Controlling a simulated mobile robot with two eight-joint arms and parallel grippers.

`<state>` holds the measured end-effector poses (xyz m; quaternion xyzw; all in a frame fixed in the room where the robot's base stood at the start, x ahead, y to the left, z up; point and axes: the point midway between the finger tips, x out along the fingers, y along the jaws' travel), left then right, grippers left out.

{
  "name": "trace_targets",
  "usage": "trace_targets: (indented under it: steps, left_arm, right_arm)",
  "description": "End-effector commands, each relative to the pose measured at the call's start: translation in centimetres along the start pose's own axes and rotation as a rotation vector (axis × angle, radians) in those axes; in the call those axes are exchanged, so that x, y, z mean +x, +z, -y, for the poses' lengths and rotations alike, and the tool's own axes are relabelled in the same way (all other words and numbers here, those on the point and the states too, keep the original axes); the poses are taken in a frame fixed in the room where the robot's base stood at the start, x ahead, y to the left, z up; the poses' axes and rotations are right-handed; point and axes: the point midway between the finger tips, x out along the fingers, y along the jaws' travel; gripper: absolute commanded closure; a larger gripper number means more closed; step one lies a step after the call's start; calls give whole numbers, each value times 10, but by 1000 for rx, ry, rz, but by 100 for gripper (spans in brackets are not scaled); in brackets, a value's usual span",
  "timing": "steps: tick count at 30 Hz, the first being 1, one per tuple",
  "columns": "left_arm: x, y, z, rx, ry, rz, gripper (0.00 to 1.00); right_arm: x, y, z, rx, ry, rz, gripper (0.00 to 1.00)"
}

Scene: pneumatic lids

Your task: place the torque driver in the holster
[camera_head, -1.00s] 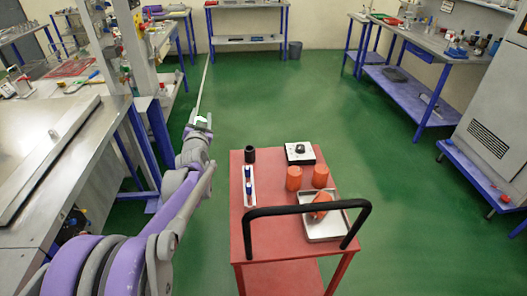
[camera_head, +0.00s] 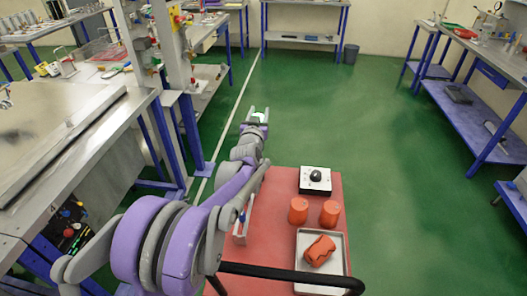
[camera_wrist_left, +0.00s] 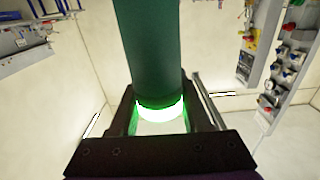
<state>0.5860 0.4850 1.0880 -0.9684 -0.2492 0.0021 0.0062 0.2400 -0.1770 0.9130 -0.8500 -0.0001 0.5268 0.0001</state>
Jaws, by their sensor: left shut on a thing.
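My left gripper (camera_head: 256,117) is raised at the far left corner of the red cart, its arm crossing in front of the cart's left side. In the left wrist view, the gripper (camera_wrist_left: 160,118) is shut on a dark green cylinder (camera_wrist_left: 150,50) with a glowing green-white ring at its near end. This looks like the torque driver; its far end is out of frame. No holster is clearly visible now; the arm hides part of the cart's left side. My right gripper is not in view.
The red cart (camera_head: 275,210) carries a white box with a black knob (camera_head: 315,180), two orange cups (camera_head: 299,210) and a metal tray (camera_head: 304,280) with an orange part (camera_head: 320,250). A white rack (camera_head: 243,224) is partly hidden. Green floor beyond is clear; benches stand on both sides.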

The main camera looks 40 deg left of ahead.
Motion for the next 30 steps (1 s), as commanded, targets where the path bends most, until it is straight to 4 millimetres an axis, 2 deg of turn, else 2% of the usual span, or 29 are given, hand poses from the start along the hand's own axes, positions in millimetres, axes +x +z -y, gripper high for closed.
trace_targets:
  steps: [1, 4, 11, 18, 29, 30]
  left_arm:
    - [0, 11, 0, 1, 0, -1, 100]
    - [0, 27, 0, 3, 0, -1, 100]
    - [0, 44, -1, 2, 0, -1, 100]
    - [0, 74, -1, 3, 0, -1, 100]
    - [0, 78, -1, 3, 0, -1, 100]
    - [0, 80, -1, 3, 0, 0, 51]
  right_arm:
    - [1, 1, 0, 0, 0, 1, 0]
    - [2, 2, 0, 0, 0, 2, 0]
    - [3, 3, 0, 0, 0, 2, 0]
    - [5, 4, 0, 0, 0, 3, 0]
    - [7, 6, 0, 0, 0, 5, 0]
    - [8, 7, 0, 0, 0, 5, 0]
